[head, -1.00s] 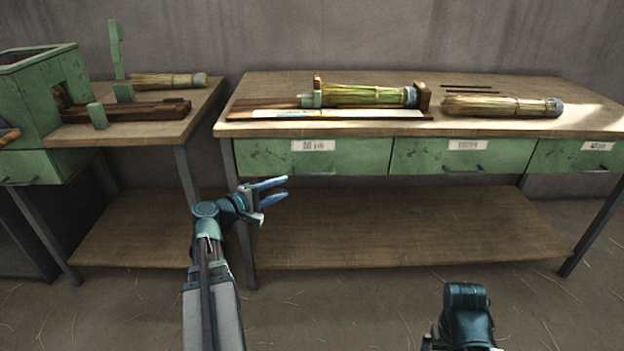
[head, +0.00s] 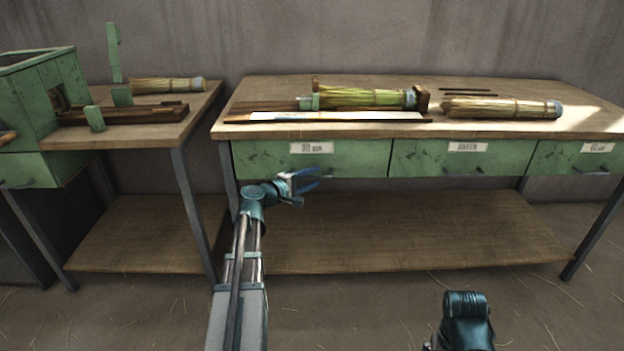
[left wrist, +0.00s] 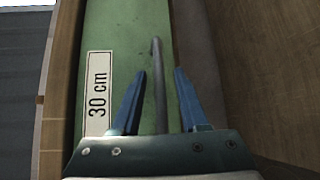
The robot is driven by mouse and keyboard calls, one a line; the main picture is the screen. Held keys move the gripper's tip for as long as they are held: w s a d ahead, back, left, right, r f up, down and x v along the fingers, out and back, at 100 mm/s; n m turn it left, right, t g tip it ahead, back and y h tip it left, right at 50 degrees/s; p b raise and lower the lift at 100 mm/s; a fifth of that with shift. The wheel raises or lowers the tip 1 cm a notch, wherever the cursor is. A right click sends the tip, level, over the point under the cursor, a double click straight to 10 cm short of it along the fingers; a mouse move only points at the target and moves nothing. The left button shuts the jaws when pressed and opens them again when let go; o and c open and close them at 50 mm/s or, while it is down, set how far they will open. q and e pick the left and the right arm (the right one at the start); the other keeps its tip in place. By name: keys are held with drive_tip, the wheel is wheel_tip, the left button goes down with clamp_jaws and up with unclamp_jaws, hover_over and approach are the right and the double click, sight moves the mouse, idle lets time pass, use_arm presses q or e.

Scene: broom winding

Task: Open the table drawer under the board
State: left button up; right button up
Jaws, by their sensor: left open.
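The left green drawer (head: 350,158) sits shut under the front of the tabletop, below the board (head: 340,117) that lies along the table's front edge. Its white label (left wrist: 97,92) reads "30 cm" in the left wrist view. My left gripper (head: 317,179) is open in front of this drawer, at its lower edge. In the left wrist view the drawer's dark bar handle (left wrist: 159,85) runs between the two blue fingers, with a gap on each side. In the head view the gripper hides most of the handle. My right arm shows at the bottom right, without its fingers.
Two more green drawers, a middle one (head: 425,157) and a right one (head: 560,158), are shut beside it. The lower shelf (head: 400,235) is bare.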

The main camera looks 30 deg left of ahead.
use_arm(q)
clamp_jaws()
idle(1.5)
